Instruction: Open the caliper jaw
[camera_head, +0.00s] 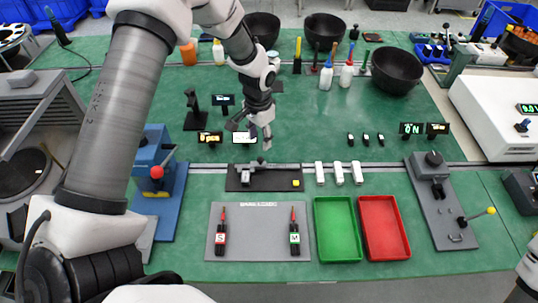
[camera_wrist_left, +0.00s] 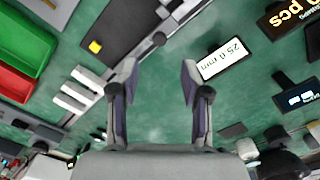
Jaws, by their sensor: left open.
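The caliper (camera_head: 268,166) is a grey bar on a dark board (camera_head: 262,184) with a small yellow block (camera_head: 296,183) at its right end. In the wrist view, its dark board (camera_wrist_left: 112,28) and yellow block (camera_wrist_left: 95,46) show at the upper left. I cannot tell how far its jaw is open. A display (camera_head: 244,137) behind it reads 25.0 mm in the wrist view (camera_wrist_left: 222,59). My left gripper (camera_head: 250,137) is open and empty, behind the caliper and apart from it; its fingers also show in the wrist view (camera_wrist_left: 160,80). My right gripper is out of view.
Three white blocks (camera_head: 339,174) stand right of the caliper. A grey mat (camera_head: 259,237) with two screwdriver-like tools, a green tray (camera_head: 337,229) and a red tray (camera_head: 384,228) lie in front. A blue press (camera_head: 155,150) stands left.

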